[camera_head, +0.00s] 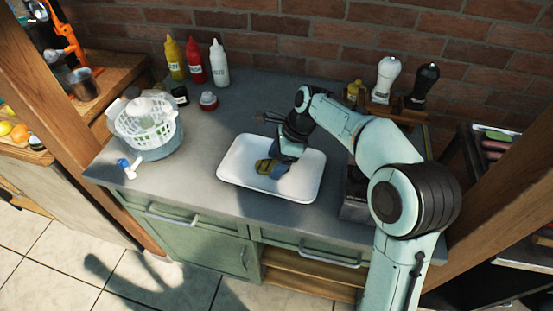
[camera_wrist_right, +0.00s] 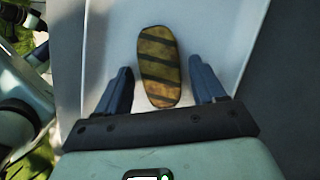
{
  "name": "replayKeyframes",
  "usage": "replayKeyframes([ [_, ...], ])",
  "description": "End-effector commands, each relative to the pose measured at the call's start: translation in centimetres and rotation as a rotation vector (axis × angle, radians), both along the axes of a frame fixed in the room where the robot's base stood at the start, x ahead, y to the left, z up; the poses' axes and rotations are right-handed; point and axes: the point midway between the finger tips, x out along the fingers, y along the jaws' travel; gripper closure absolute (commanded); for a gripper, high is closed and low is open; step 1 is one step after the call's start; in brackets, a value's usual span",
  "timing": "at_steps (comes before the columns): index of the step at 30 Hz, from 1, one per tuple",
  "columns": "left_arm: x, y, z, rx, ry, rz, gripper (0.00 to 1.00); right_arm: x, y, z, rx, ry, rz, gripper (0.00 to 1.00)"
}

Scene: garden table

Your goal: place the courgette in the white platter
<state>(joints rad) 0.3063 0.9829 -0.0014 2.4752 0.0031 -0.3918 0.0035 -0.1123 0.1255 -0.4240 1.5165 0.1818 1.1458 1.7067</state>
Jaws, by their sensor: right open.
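The courgette (camera_wrist_right: 159,66) is a short yellow-and-dark-green striped piece lying on the white platter. In the head view the courgette (camera_head: 263,166) shows on the platter, partly hidden by my gripper. The white platter (camera_head: 304,181) is a rectangular dish with a raised rim on the grey counter. It also fills much of the right wrist view (camera_wrist_right: 215,30). My right gripper (camera_head: 279,168) is low over the platter. In the right wrist view its two fingers (camera_wrist_right: 163,88) stand apart, one on each side of the courgette, with gaps between. My left gripper is not in view.
A white basket (camera_head: 147,122) stands at the counter's left, near a blue-and-white item (camera_head: 128,166). Yellow, red and white bottles (camera_head: 194,61) stand along the brick wall. White and black mills (camera_head: 386,78) stand at the back right.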

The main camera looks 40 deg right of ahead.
Motion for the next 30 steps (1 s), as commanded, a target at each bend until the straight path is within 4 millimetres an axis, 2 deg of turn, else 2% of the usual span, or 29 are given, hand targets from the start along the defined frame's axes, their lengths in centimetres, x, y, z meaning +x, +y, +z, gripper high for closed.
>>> replayKeyframes([
  [5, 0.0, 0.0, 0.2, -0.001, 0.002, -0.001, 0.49, -0.1, -0.3, 1.0, -0.001, -0.003, -0.001, 0.31],
  [15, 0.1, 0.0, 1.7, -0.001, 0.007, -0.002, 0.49, -1.5, -2.5, 7.5, -0.002, -0.005, -0.002, 0.31],
  [21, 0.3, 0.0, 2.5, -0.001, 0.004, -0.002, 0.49, -2.2, -3.5, 10.4, -0.001, -0.002, 0.0, 0.31],
  [30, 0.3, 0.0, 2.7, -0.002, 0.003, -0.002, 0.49, -2.5, -3.9, 11.4, 0.0, 0.0, 0.001, 0.31],
])
